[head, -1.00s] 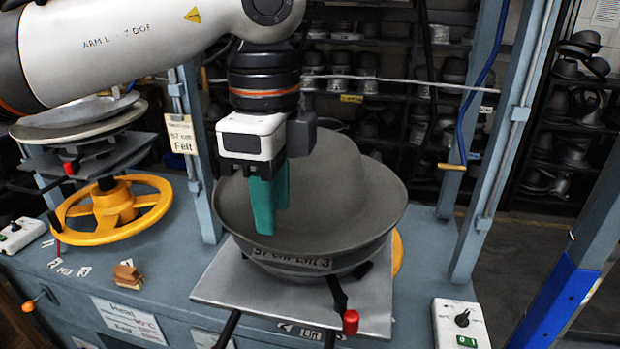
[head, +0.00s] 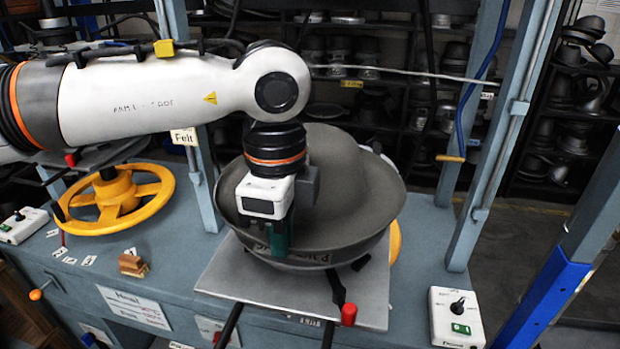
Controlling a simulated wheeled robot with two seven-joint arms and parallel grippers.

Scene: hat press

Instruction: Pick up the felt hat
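The grey felt hat (head: 355,185), with a rounded crown and a wide upturned brim, sits in a round pan (head: 300,260) on the metal plate of the right-hand press. My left gripper (head: 279,240) points down at the near-left part of the brim. Its teal fingers overlap the brim edge and the lettering on the pan's front. I cannot tell whether the fingers are around the brim or only in front of it, or whether they are shut. The gripper body hides part of the brim. My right gripper is not in view.
Blue press posts (head: 500,130) rise on the right of the hat. A yellow handwheel (head: 118,203) is at the left. A control box (head: 458,318) stands at the bench's front right, and a red-knobbed lever (head: 348,314) below the pan. Shelves of hats stand behind.

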